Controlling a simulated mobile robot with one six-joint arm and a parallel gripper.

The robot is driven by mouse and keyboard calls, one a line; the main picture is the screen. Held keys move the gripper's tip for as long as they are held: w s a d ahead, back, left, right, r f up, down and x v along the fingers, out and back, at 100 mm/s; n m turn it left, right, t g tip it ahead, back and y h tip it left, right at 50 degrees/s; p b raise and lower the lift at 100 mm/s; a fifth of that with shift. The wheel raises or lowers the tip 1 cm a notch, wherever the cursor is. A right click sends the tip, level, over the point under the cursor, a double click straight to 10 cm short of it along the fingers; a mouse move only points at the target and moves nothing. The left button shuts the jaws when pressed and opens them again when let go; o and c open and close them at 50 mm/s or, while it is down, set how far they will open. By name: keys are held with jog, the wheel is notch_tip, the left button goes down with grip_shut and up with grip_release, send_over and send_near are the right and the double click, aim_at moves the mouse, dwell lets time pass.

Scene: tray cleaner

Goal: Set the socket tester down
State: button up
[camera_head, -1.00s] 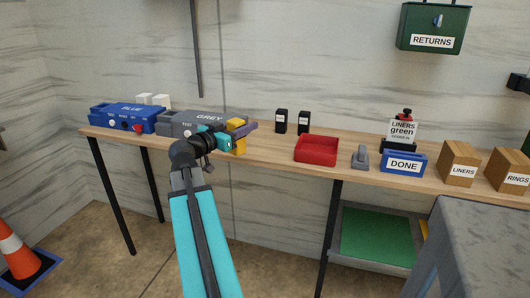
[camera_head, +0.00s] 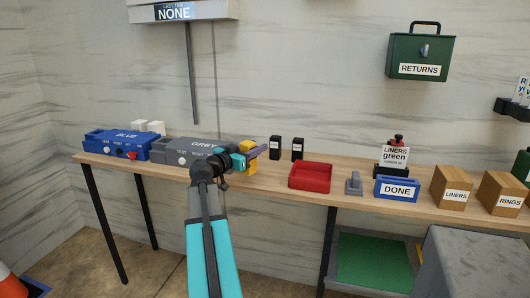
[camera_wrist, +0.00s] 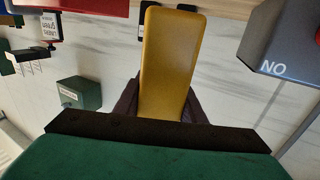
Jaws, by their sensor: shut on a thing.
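The yellow socket tester (camera_wrist: 170,60) is held between the dark fingers of my gripper (camera_wrist: 165,103) in the wrist view. In the head view the tester (camera_head: 250,148) shows as a small yellow block, partly covered by my gripper (camera_head: 252,158). My gripper is shut on it, just right of the grey box (camera_head: 195,151) and over or near the bench. I cannot tell whether the tester touches the bench top (camera_head: 270,187).
A blue box (camera_head: 118,143) stands left of the grey one. Two small black blocks (camera_head: 275,147) and a red tray (camera_head: 310,177) stand to the right. Beyond are a grey item (camera_head: 354,184), the DONE bin (camera_head: 397,190) and cardboard boxes. Bare bench lies before the red tray.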

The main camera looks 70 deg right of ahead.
jog(key=x, duration=0.7)
jog(key=shift+f+p, duration=0.3)
jog(key=shift+p, duration=0.15)
jog(key=shift+w, duration=0.15)
jog(key=shift+f+p, duration=0.3)
jog(key=shift+f, duration=1.45)
jog(key=shift+f, duration=0.15)
jog(key=o, duration=1.2)
jog(key=shift+o, duration=0.2)
jog(key=shift+r, duration=0.25)
